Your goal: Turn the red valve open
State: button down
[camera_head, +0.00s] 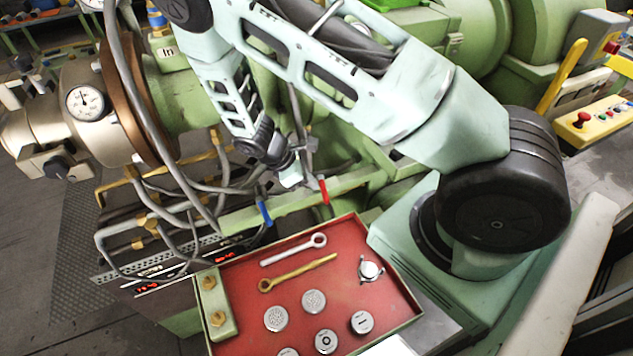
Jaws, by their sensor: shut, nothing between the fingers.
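The red valve (324,191) shows as a small red lever handle on the green rail of the extruder, right of the picture's middle and just beyond the red tray. A similar blue handle (264,213) sits to its left on the same rail. My gripper (291,179) hangs from my arm a little left of and above the red handle. It is shut and empty, and its tips appear apart from the red handle. Small size and the pipes behind blur the exact gap. The valve body is partly hidden among the pipes.
A red tray (226,264) in front holds a silver wrench (293,250), a brass wrench (297,272) and several round metal pieces. Grey hoses and brass fittings crowd the left. A pressure gauge (85,103) is on the extruder. A yellow control box (596,120) is at right.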

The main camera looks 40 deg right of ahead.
jog(key=shift+p+x, duration=0.35)
jog(key=shift+x, duration=1.15)
jog(key=shift+s+d+n+t+h, duration=0.35)
jog(key=shift+s+n+t, duration=0.1)
jog(key=shift+n, duration=0.35)
jog(key=shift+s+d, duration=0.15)
jog(key=shift+d, duration=0.1)
jog(key=shift+w+a, duration=0.5)
jog(key=shift+w, duration=0.15)
send_near(322, 187)
jog(key=s+v, duration=0.1)
jog(key=v, duration=0.6)
jog(key=shift+s+a+b, duration=0.3)
jog(key=shift+s+b, duration=0.05)
